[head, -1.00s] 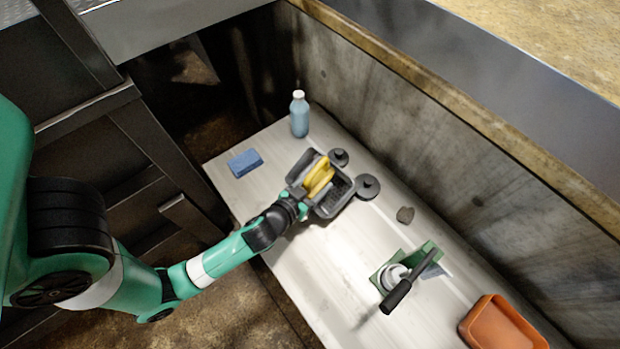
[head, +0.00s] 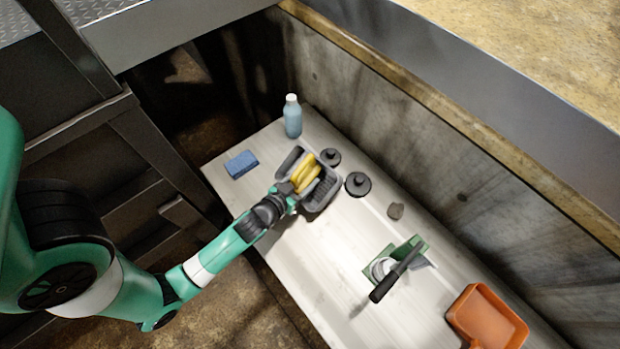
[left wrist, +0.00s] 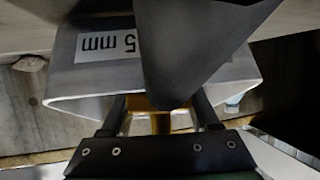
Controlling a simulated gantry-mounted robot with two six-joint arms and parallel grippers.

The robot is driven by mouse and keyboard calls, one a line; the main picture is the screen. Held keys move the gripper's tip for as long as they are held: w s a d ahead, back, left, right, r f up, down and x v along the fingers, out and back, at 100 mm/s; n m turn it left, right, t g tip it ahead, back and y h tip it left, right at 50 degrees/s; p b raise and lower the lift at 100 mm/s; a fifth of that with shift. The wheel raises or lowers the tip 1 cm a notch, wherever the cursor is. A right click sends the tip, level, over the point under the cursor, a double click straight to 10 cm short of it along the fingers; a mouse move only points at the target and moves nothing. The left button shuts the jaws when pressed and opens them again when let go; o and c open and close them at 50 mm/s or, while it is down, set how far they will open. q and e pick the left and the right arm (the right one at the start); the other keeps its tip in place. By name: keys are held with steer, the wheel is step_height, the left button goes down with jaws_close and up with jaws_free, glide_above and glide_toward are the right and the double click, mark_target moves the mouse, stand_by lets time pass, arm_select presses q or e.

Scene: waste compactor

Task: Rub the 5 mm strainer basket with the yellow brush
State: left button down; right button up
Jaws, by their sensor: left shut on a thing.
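The grey strainer basket (head: 325,188) stands on the pale table. In the left wrist view the basket (left wrist: 75,95) shows a white label reading "5 mm", upside down. The yellow brush (head: 306,174) is at the basket's opening, over its left part; I cannot tell whether its bristles touch the inside. My left gripper (head: 289,190) reaches in from the lower left and is shut on the brush. In the left wrist view a small yellow part of the brush (left wrist: 150,118) shows between the dark fingers (left wrist: 158,112); a dark wedge shape hides the rest. My right gripper is not in view.
A blue bottle (head: 292,118) and blue sponge (head: 241,164) stand beyond the basket. Two dark discs (head: 358,184) and a stone (head: 396,211) lie right of it. A green holder (head: 415,244) with a black-handled tool and an orange tray (head: 487,318) are nearer. A concrete wall borders the table.

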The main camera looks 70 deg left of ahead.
mark_target(300, 165)
arm_select(q)
steer(key=shift+s+f, duration=0.2)
steer(key=shift+f, duration=0.2)
step_height(300, 165, up, 7)
steer(key=p, duration=0.5)
steer(key=shift+f+p, duration=0.2)
steer(key=shift+p, duration=0.15)
step_height(300, 165, up, 3)
steer(key=p, duration=0.3)
steer(key=shift+r, duration=0.15)
